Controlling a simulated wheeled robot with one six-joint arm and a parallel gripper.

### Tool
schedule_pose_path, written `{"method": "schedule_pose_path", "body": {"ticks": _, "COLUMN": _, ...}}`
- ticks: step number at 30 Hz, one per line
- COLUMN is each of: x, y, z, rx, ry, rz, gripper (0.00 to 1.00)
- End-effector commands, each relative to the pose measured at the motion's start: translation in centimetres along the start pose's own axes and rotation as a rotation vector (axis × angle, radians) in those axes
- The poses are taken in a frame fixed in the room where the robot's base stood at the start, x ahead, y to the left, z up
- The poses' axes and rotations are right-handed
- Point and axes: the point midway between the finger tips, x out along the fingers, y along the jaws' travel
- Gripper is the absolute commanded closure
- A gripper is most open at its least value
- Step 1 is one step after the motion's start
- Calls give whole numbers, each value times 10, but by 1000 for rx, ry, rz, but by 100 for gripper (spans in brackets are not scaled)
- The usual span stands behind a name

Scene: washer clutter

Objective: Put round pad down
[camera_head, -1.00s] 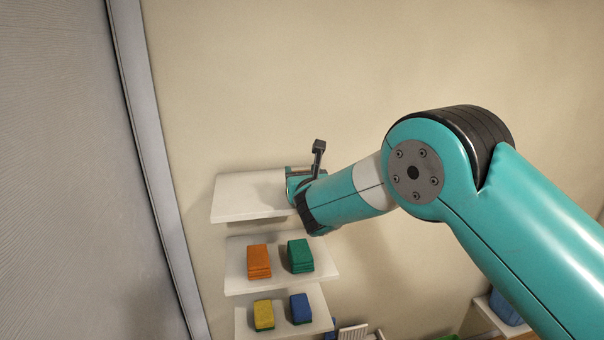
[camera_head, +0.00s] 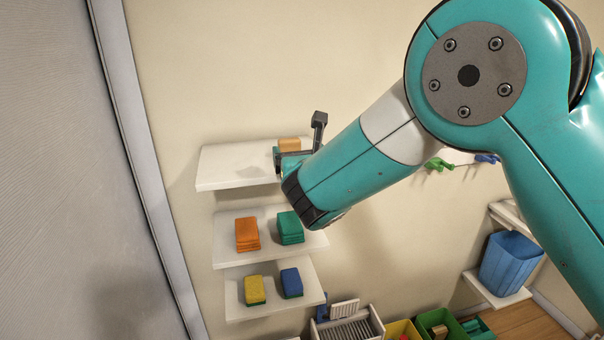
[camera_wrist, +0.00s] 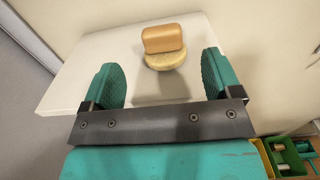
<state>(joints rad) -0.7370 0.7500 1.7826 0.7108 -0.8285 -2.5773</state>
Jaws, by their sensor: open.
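In the wrist view a pale yellow round pad (camera_wrist: 165,61) lies on the white top shelf (camera_wrist: 80,75), right beside a tan block (camera_wrist: 163,38) on its far side. My gripper (camera_wrist: 162,70) is open, with one teal finger to each side of the pad's near area and clear gaps between. Nothing is held. In the head view my gripper (camera_head: 290,160) is at the right part of the top shelf (camera_head: 235,165). The tan block (camera_head: 290,144) shows behind it, and the pad is hidden there.
Below are a shelf with orange sponges (camera_head: 247,234) and green sponges (camera_head: 290,228), and a shelf with yellow (camera_head: 255,290) and blue (camera_head: 291,282) ones. A blue bin (camera_head: 510,263) stands at right. The top shelf's left part is bare.

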Motion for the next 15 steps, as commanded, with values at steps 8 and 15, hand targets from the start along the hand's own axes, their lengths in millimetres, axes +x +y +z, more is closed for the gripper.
{"method": "schedule_pose_path", "body": {"ticks": 8, "x": -34, "y": 0, "z": -1, "rx": 0, "ry": 0, "rz": 0, "gripper": 16}}
{"method": "schedule_pose_path", "body": {"ticks": 15, "x": -37, "y": -4, "z": 1, "rx": 29, "ry": 10, "rz": -7, "gripper": 16}}
